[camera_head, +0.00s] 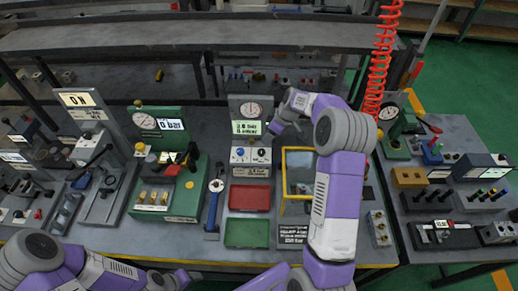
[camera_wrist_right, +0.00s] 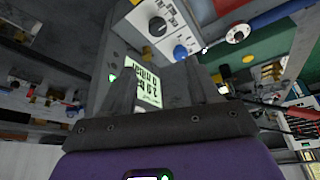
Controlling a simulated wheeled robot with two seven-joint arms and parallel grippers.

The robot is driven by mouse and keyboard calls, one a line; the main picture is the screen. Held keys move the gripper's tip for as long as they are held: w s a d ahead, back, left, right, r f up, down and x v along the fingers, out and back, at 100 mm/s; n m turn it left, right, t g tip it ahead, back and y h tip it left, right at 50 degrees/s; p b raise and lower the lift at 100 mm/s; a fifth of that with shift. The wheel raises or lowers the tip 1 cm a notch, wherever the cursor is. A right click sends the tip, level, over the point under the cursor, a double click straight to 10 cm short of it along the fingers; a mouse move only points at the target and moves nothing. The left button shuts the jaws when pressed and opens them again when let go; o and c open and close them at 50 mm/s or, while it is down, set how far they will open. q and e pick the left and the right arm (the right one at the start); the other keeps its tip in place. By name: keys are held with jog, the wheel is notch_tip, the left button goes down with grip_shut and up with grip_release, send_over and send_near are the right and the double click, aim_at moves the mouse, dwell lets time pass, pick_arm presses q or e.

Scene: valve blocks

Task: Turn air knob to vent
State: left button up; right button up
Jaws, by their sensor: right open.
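A grey upright panel with a round gauge and a lit green display (camera_head: 249,128) stands mid-table. Below the display is a white block with a blue knob (camera_head: 240,152) and a black knob (camera_head: 258,152). The right wrist view shows the block tilted, with the black knob (camera_wrist_right: 158,26) and blue knob (camera_wrist_right: 180,52) beyond my fingers. I cannot read which knob is air or its setting. My right gripper (camera_head: 276,127) is open and empty, beside the display and above-right of the knobs, apart from them. My left arm is at the bottom left; its fingers cannot be made out.
A red tray (camera_head: 250,198) and a green tray (camera_head: 247,233) lie in front of the block. A yellow-framed box (camera_head: 298,203) stands right of them, close to my right arm. A green valve station (camera_head: 166,190) stands left. A red coiled hose (camera_head: 381,60) hangs behind my right arm.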

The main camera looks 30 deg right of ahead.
jog(key=b, duration=0.4)
send_near(262, 151)
jog(key=shift+x, duration=4.15)
jog(key=shift+a, duration=0.1)
jog(key=c, duration=1)
jog(key=shift+c, duration=0.2)
